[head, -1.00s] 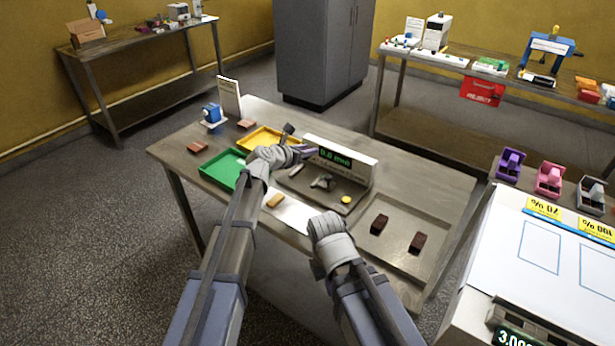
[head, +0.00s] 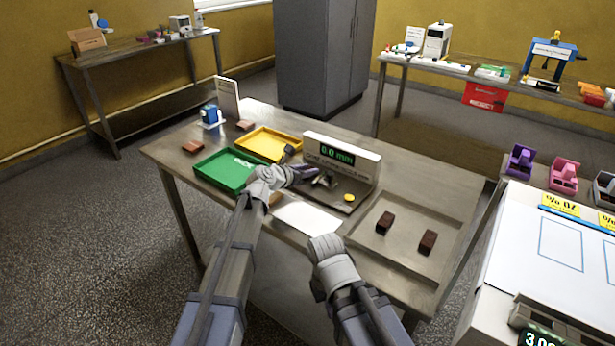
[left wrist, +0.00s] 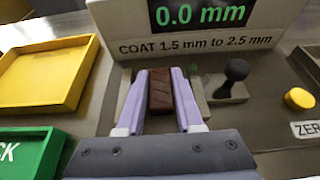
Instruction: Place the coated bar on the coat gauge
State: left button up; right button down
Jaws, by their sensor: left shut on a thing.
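My left gripper (head: 303,174) is at the front of the coat gauge (head: 358,165), whose display reads 0.0 mm. In the left wrist view, the left gripper (left wrist: 157,78) has its lilac fingers on either side of a dark brown coated bar (left wrist: 172,92). The bar is in front of the gauge's label face (left wrist: 200,47), beside a black knob (left wrist: 236,70). I cannot tell whether the bar touches the gauge's bed. My right gripper (head: 325,248) is low over the table's front edge; its fingers are hidden.
A green tray (head: 208,178) and a yellow tray (head: 252,138) lie left of the gauge. A yellow button (head: 349,197) is on the gauge's right. Two dark bars (head: 385,222) (head: 428,241) lie in a metal tray (head: 400,248). A white sheet (head: 300,216) lies in front.

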pick_arm(q)
jog(key=shift+f, duration=0.15)
jog(key=o, duration=0.7)
jog(key=shift+r, duration=0.2)
jog(key=shift+s+a+r, duration=0.1)
jog(key=shift+s+r, duration=0.1)
jog(key=p+v, duration=0.4)
jog(key=v, duration=0.6)
jog(key=shift+s+a, duration=0.15)
jog(key=shift+s, duration=0.1)
jog(key=shift+s+a+r+p, duration=0.1)
jog(key=shift+s+a+p, duration=0.2)
jog(key=shift+s+p, duration=0.1)
